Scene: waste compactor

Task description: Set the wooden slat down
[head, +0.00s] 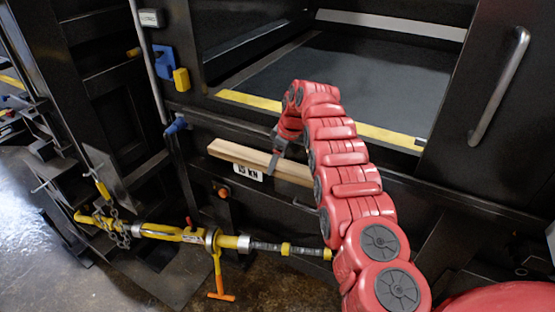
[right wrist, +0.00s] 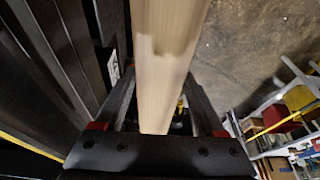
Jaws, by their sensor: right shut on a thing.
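The wooden slat (head: 238,153) is a pale, straight bar in front of the compactor's dark front panel, below the opening. In the head view it lies nearly level, its left end a little higher than its right. My right gripper (head: 279,142) is shut on the slat near its middle. My red arm hides part of the slat's right portion. In the right wrist view the slat (right wrist: 168,50) runs lengthwise between the fingers of the right gripper (right wrist: 162,108). I cannot tell whether the slat touches the panel. My left gripper is not in view.
The compactor opening (head: 345,80) has a yellow-edged sill (head: 248,100) above the slat. A yellow load binder (head: 165,232) with a chain (head: 115,228) spans low at the left. A grey door handle (head: 500,85) stands at the right. Bare concrete floor (head: 270,285) shows below.

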